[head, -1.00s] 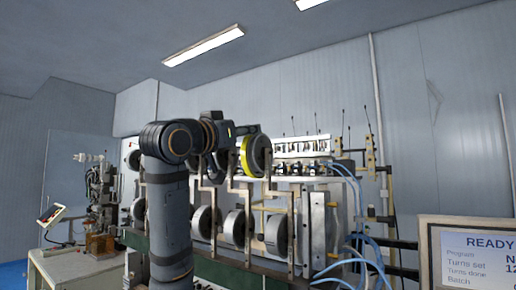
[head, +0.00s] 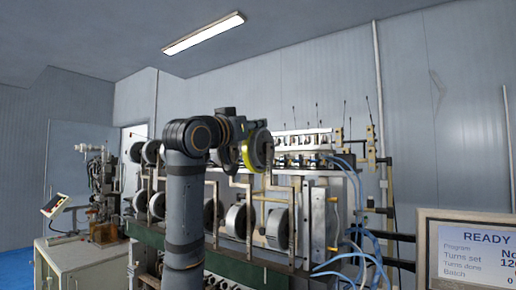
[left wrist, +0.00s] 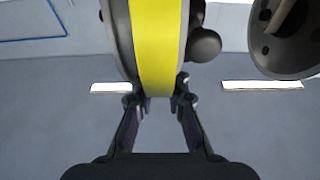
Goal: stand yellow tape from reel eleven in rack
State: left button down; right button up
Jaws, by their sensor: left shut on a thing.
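The yellow tape (head: 247,153) is a bright yellow band beside a dark round reel flange, at the upper row of the winder. It fills the top middle of the left wrist view (left wrist: 158,40), with a dark disc on its left. My left gripper (left wrist: 159,98) has its two fingers up at the tape's near edge and is shut on it. In the head view my left arm comes up in front of the winder, and the fingertips are hard to make out. My right gripper is not in view. I cannot make out the rack.
The coil winder (head: 145,238) carries several grey reels (head: 236,220) in two rows on upright brackets. Blue hoses (head: 352,190) hang on its right. A screen reading READY (head: 470,250) stands front right. A cabinet with a small machine (head: 100,235) is at the left.

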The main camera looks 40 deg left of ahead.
pick_arm(q)
jog(key=shift+a, duration=0.4)
dwell(0.6)
jog(key=c, duration=1.7)
grip_release()
jog(key=shift+f, duration=0.15)
grip_shut()
jog(key=shift+r, duration=0.2)
